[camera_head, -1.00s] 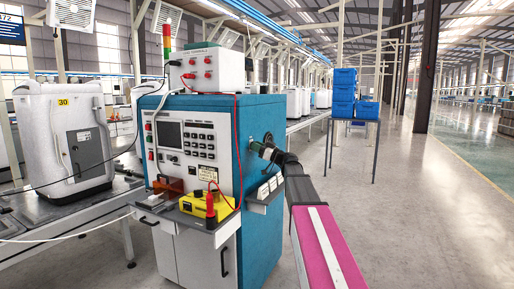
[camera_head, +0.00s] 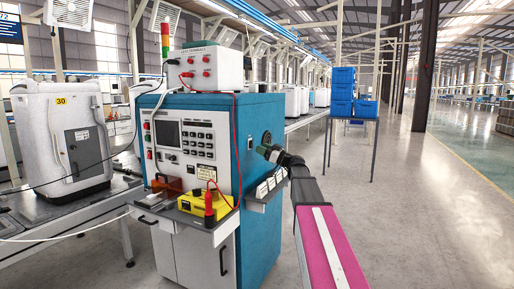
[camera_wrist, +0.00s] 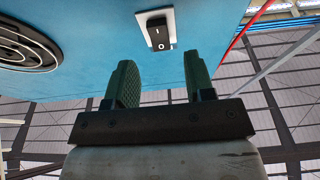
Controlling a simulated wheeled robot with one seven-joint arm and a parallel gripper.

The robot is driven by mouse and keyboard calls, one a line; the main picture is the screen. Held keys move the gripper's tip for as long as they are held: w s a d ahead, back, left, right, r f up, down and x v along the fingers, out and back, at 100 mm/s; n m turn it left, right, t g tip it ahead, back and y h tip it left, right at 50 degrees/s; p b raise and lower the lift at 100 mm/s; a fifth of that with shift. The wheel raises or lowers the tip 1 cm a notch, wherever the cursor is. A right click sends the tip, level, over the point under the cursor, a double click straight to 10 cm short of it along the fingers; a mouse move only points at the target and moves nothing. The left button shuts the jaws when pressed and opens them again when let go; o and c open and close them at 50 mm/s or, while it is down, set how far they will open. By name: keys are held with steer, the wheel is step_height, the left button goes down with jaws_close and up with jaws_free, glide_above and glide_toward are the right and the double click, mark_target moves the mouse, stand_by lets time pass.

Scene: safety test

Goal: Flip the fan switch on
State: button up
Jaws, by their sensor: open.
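The fan switch is a black rocker (camera_wrist: 158,31) in a white plate on the blue side of the test cabinet. A round mark shows at its lower end in the wrist view; I cannot surely tell which end is pressed. The round fan grille (camera_wrist: 28,43) is left of it. My gripper (camera_wrist: 160,70) is open and empty, its green-padded fingers spread below the switch in the picture and apart from it. In the head view my gripper (camera_head: 267,153) is beside the cabinet's right side (camera_head: 262,215), near the fan (camera_head: 267,138).
A shelf (camera_head: 197,214) with a yellow box (camera_head: 205,204) and red probe juts from the cabinet front. A red cable (camera_wrist: 245,32) shows in the wrist view.

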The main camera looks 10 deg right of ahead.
steer(key=v, duration=0.6)
steer(key=shift+s+d, duration=0.2)
steer(key=shift+d, duration=0.05)
steer(key=shift+f, duration=0.15)
